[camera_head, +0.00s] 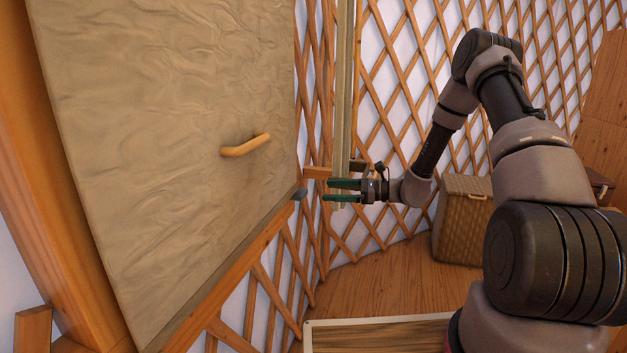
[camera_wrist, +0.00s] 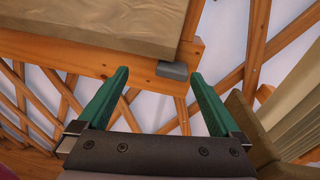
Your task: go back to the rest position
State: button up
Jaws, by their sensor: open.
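My gripper (camera_head: 343,191) is at the end of my outstretched arm, in the middle of the head view. Its two green fingers are apart with nothing between them. In the wrist view my gripper (camera_wrist: 158,100) also shows open and empty. A large tan panel (camera_head: 175,110) with a wooden handle (camera_head: 246,146) fills the left of the head view. The fingers are to the right of the panel's lower right corner and apart from the handle. The panel's lower edge also shows in the wrist view (camera_wrist: 110,25).
A grey block (camera_head: 300,194) sits at the panel's lower corner. A pale upright post (camera_head: 344,90) stands right by my gripper. A lattice wall (camera_head: 400,60) runs behind. A wicker basket (camera_head: 462,222) stands on the wooden floor (camera_head: 390,285). A light-edged board (camera_head: 380,320) is at the bottom.

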jog(key=s+d+r+n+g+h, duration=0.1)
jog(key=s+r+n+g+h, duration=0.1)
jog(key=s+r+n+h, duration=0.45)
jog(key=s+d+r+n+g+h, duration=0.15)
jog(key=s+r+n, duration=0.25)
jog(key=s+r, duration=0.5)
jog(key=s+d+r+n+t+h, duration=0.5)
jog(key=s+d+r+t+h, duration=0.1)
jog(key=s+d+r, duration=0.6)
jog(key=s+r+t, duration=0.1)
jog(key=s+r, duration=0.1)
jog(key=s, duration=0.1)
jog(key=shift+s+d+r+h, duration=0.2)
jog(key=shift+r+h, duration=0.1)
jog(key=shift+h, duration=0.1)
jog(key=shift+w, duration=0.1)
